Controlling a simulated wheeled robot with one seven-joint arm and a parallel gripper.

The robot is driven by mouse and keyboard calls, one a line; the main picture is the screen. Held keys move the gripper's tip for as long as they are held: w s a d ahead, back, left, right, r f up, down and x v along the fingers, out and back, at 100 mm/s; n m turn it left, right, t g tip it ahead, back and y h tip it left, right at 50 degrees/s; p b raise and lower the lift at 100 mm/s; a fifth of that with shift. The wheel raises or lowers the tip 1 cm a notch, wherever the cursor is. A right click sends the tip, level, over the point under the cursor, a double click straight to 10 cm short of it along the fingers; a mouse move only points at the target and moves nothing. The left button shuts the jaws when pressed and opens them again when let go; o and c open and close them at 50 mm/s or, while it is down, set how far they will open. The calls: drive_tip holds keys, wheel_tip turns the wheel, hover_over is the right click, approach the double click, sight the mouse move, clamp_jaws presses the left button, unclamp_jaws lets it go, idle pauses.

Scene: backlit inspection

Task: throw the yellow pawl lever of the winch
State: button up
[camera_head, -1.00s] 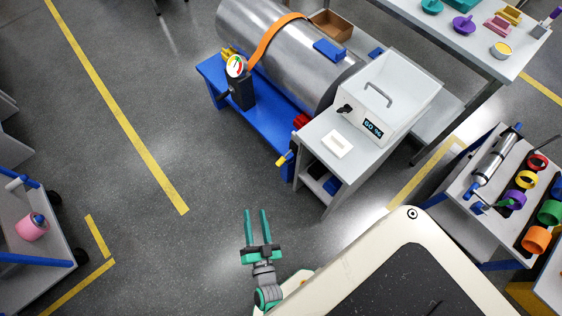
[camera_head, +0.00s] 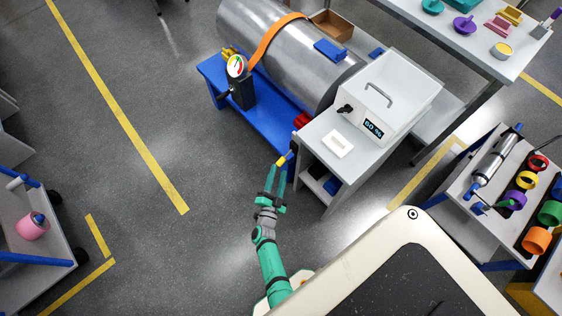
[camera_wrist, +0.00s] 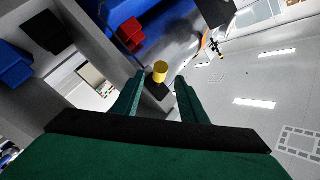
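The yellow pawl lever (camera_head: 282,161) sticks out at the front edge of the blue frame, beside the grey cabinet. In the wrist view it is a short yellow knob (camera_wrist: 160,68) on a dark stem. My gripper (camera_head: 281,170) reaches up to it from below in the head view. In the wrist view, the two green fingers (camera_wrist: 161,78) are spread, one on each side of the knob at their tips. A gap shows on both sides, so nothing is gripped. How deep the knob sits between the fingers is hard to tell.
A large steel drum (camera_head: 270,50) with an orange strap lies on the blue frame (camera_head: 268,122). A gauge (camera_head: 237,66) stands at its left. The grey cabinet (camera_head: 325,165) is close right of my gripper. Open floor (camera_head: 140,200) lies to the left.

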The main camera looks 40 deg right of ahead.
sight(280, 166)
drive_tip(key=shift+x, duration=3)
clamp_jaws()
